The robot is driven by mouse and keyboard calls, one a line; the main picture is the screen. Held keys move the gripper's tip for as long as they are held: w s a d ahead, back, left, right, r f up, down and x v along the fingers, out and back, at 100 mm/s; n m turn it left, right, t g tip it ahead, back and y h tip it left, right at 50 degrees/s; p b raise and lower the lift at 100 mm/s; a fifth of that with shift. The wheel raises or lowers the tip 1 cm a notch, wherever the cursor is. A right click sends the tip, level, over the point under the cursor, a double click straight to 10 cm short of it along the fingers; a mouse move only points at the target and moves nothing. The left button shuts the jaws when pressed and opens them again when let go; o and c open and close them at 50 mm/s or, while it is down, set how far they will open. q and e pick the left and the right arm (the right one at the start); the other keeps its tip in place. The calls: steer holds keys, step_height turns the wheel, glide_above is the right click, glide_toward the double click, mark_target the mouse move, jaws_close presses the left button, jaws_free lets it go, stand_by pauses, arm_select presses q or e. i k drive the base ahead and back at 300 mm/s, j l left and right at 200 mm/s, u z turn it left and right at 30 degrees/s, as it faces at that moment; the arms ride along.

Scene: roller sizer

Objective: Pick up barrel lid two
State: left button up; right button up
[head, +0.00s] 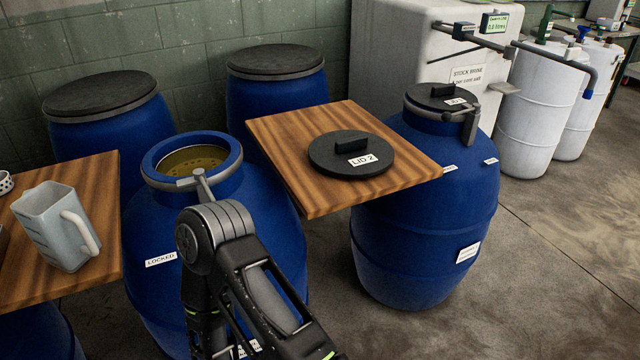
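Barrel lid two (330,164) is a flat black disc with a raised bar handle and a white label reading "LID 2". It lies flat on a wooden board (288,160) between two blue barrels, with nothing on top of it. A dark jointed link of one of my arms (215,230) rises from the bottom of the head view, in front of the open barrel. Neither gripper's fingers show, and nothing touches the lid.
An open blue barrel (145,225) labelled "LOCKED" has a grey rim clamp. A blue barrel (425,235) at right has a black lid and a clamp lever. Floor at right is clear.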

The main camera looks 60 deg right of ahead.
mark_target(347, 153)
steer(key=z, duration=2.15)
steer(key=i+z, duration=0.25)
steer(key=z, duration=0.2)
steer(key=i+j+z, duration=0.15)
steer(key=z, duration=0.3)
steer(key=i+j+z, duration=0.2)
steer(key=z, duration=0.25)
